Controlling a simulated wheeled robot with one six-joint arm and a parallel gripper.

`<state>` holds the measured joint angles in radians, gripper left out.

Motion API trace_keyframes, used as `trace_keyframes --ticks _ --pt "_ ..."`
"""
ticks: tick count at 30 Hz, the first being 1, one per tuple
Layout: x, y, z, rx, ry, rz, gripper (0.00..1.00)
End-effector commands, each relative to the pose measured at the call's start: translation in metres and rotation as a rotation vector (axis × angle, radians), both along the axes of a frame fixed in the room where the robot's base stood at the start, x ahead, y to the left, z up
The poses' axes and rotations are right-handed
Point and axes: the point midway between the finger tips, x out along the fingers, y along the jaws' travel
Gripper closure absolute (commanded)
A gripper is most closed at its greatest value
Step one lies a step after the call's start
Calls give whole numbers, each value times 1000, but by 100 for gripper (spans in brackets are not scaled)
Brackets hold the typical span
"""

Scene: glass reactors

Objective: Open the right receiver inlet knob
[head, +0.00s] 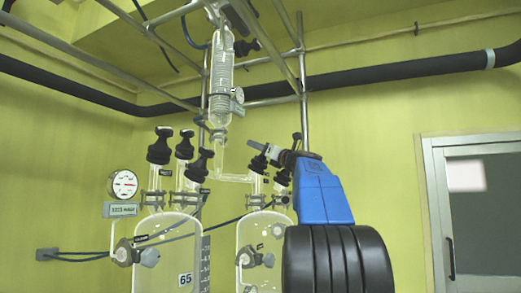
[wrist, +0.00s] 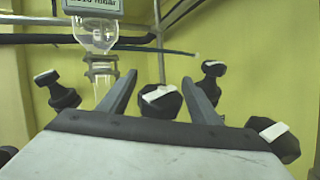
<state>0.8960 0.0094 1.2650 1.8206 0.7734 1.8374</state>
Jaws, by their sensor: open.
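My gripper (head: 262,148) reaches to the upper left at the top of the right glass receiver (head: 262,236) in the head view. In the wrist view my gripper (wrist: 161,92) is open, with one finger on each side of a black knob (wrist: 160,101) with a white label. The knob appears between the fingers; I cannot tell whether they touch it. Black knobs on the right receiver (head: 258,164) show just below my gripper in the head view. My arm and gripper partly hide that receiver's top, so I cannot tell which knob is the inlet one.
More black knobs stand at the left (wrist: 58,90), right (wrist: 213,70) and lower right (wrist: 276,138) in the wrist view. The left receiver (head: 166,250), a round gauge (head: 123,184), a glass condenser (head: 220,78) and metal rods (head: 303,85) crowd the space. A door (head: 478,210) stands right.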

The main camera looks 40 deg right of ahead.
Motion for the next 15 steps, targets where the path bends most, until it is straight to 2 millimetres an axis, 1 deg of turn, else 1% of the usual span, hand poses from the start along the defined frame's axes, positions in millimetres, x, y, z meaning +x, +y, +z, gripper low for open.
trace_keyframes --ticks 2,3,5,6,7,15 --pt "0 0 0 0 0 0 43" --pt "0 0 0 0 0 0 52" --pt "0 0 0 0 0 0 67" --pt "0 0 0 0 0 0 76" --pt "0 0 0 0 0 0 83" --pt "0 0 0 -16 -7 35 84"
